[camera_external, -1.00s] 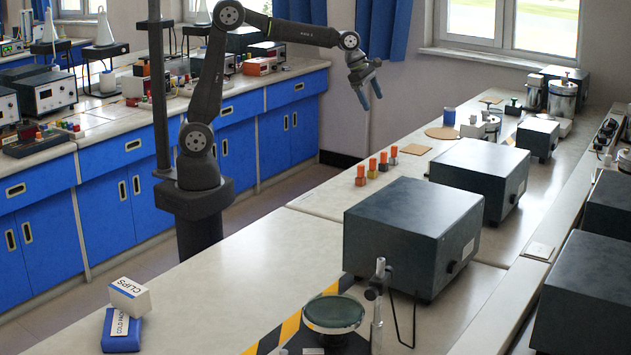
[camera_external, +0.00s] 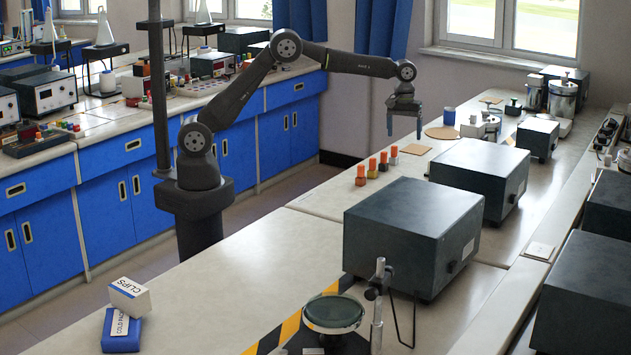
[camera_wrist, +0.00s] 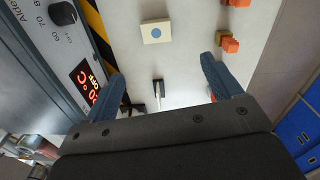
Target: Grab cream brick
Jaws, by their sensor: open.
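A small cream brick (camera_wrist: 156,31) with a blue round dot on its face lies on the pale bench in the wrist view, near the top middle. My gripper (camera_wrist: 160,68) shows open, with its two blue fingers apart and the brick beyond them, not between them. In the external view my gripper (camera_external: 404,135) points down over the far part of the right bench, with nothing held. I cannot surely pick out the brick in the external view.
Orange blocks (camera_wrist: 229,45) lie right of the brick, and a dark-edged device with a red display (camera_wrist: 86,81) stands left. In the external view several orange-topped pieces (camera_external: 372,167) stand left of dark boxes (camera_external: 413,238).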

